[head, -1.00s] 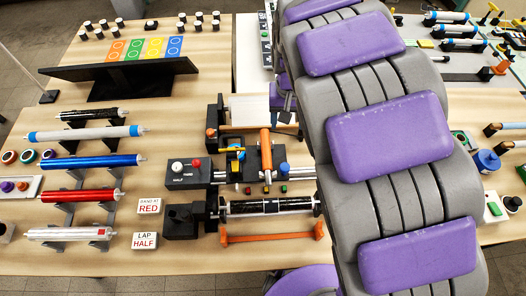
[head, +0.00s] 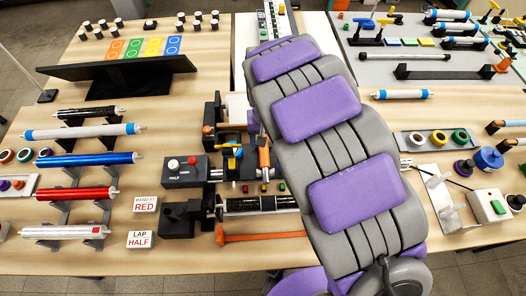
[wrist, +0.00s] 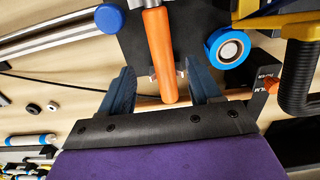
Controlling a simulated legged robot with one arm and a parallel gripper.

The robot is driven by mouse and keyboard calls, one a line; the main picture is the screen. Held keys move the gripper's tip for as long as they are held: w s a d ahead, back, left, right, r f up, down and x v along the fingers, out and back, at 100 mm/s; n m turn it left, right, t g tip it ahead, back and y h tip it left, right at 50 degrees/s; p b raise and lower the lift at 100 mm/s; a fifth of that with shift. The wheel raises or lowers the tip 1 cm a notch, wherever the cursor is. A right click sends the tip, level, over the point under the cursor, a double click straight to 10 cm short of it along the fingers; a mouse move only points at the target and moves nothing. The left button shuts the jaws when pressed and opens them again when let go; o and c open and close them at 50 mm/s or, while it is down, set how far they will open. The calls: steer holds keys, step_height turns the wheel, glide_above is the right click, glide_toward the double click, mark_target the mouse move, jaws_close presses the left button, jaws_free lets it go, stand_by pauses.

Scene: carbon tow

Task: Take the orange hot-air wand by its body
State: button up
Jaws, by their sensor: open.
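The orange hot-air wand (wrist: 160,50) shows in the wrist view as an orange cylinder running down the picture, its top end cut off. In the head view an orange upright piece (head: 264,157) stands at the bench machine beside a blue roll, which looks like the same wand. My gripper (wrist: 162,82) is open, its two dark blue fingers one on each side of the orange body. Gaps show between the body and both fingers. In the head view my own arm hides the gripper. I cannot tell the depth of the wand between the fingers.
The blue tape roll (wrist: 227,47) sits close right of the fingers, with a black and yellow clamp-like part (wrist: 298,65) beyond it. A metal rod with a blue end (wrist: 110,18) lies at upper left. In the head view a long orange bar (head: 265,237) lies in front of the machine.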

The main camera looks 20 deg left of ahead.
mark_target(265, 149)
steer(key=shift+w+d+f, duration=0.1)
steer(key=shift+d+f, duration=0.05)
steer(key=shift+f, duration=0.55)
steer(key=f, duration=0.2)
steer(key=a+f+b, duration=0.1)
steer(key=f, duration=0.2)
steer(key=shift+f+b, duration=0.1)
steer(key=shift+b, duration=0.2)
steer(key=shift+d, duration=0.15)
steer(key=shift+d, duration=0.1)
steer(key=shift+c, duration=0.8)
jaws_close()
